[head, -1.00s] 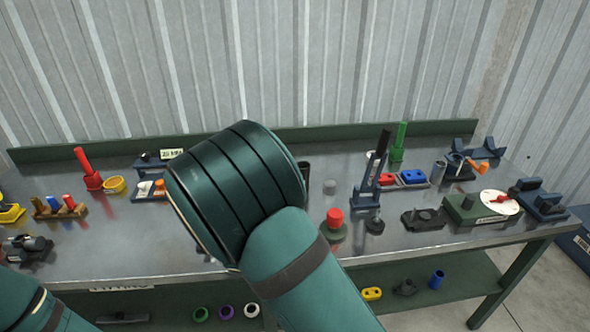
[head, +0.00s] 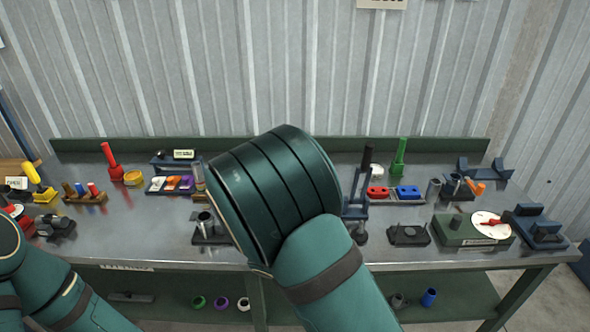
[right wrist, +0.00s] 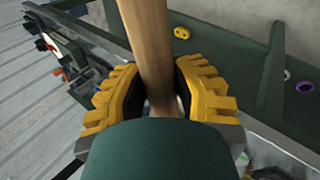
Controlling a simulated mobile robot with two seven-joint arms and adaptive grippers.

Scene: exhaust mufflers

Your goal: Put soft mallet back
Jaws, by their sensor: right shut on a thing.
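My right gripper (right wrist: 158,95) is shut on a wooden handle (right wrist: 149,40), taken to be the soft mallet's, between its yellow ridged fingers in the right wrist view. The handle runs up out of the top of that view, and the mallet's head does not show. In the head view my large green right arm hides the right gripper and the mallet. My left arm enters at the lower left, with its gripper out of view. I cannot tell which spot on the bench belongs to the mallet.
The metal workbench (head: 150,228) holds a red upright tool (head: 111,160), a green upright tool (head: 399,158), a tray of coloured parts (head: 170,185) and a dial gauge (head: 490,225). A lower shelf (head: 175,308) carries rings and a blue cylinder (head: 429,297). My right arm covers the bench's middle.

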